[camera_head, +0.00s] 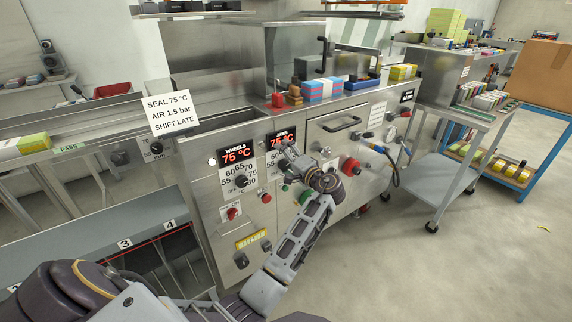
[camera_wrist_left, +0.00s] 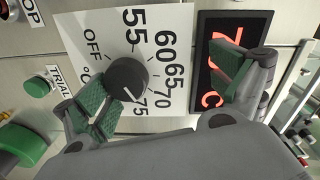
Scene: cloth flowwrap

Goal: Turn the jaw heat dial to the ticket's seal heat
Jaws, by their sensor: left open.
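The ticket (camera_head: 170,113) reads SEAL 75 °C, AIR 1.5 bar, SHIFT LATE. The jaws display (camera_head: 280,139) on the machine front reads 75 °C; one finger partly covers it in the left wrist view (camera_wrist_left: 208,100). The black jaw heat dial (camera_wrist_left: 127,78) sits on a white scale plate, its white mark pointing toward 75. My left gripper (camera_head: 289,158) is at the jaws panel and hides the dial in the head view. In the left wrist view its fingers (camera_wrist_left: 160,84) are spread, one close beside the dial, the other over the display. My right gripper is not in view.
The wheels dial (camera_head: 241,181) and its display (camera_head: 237,154), reading 75 °C, are just left. A green trial button (camera_wrist_left: 38,87) is close to the gripper in the wrist view. A red knob (camera_head: 351,166) stands out to the right. A steel cart (camera_head: 440,160) is farther right.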

